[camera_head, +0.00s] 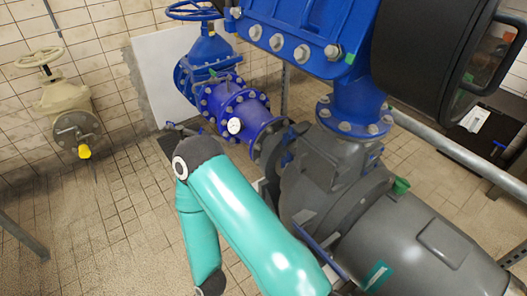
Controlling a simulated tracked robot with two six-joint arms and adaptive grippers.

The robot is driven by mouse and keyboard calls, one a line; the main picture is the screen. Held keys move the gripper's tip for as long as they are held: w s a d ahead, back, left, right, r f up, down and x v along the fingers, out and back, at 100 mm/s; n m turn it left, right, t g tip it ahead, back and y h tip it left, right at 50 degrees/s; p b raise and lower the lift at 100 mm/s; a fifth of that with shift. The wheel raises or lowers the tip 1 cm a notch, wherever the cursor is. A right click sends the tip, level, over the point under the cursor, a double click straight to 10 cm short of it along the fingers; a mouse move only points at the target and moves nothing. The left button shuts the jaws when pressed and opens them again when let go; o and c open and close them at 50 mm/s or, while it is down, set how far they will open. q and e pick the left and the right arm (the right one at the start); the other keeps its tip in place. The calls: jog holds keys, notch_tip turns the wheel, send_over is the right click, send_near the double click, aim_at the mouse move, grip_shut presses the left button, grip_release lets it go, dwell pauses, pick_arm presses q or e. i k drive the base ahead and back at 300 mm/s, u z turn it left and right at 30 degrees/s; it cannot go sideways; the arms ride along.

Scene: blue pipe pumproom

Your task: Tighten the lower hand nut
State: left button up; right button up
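Neither of my grippers shows in the head view. One of my teal arms rises from the bottom middle, bends at a dark joint and drops again towards the bottom edge, where its far end is cut off. I cannot make out the lower hand nut with certainty. The grey pump (334,183) stands right of the arm, with a small green cap (400,187) on its top. A blue pipe with flanges (240,108) joins the pump from behind, and the arm hides part of the pump's near side.
A blue handwheel valve (207,50) stands at the back by a pale panel (163,70). A beige valve (63,95) with a yellow knob is on the tiled wall at left. A metal rail (455,150) runs at right.

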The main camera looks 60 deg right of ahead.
aim_at(289, 158)
jog(key=u, duration=0.1)
jog(key=i, duration=1.75)
jog(key=z, duration=2.25)
jog(key=k, duration=0.75)
jog(key=z, duration=0.2)
jog(key=i, duration=0.75)
jog(key=u, duration=0.15)
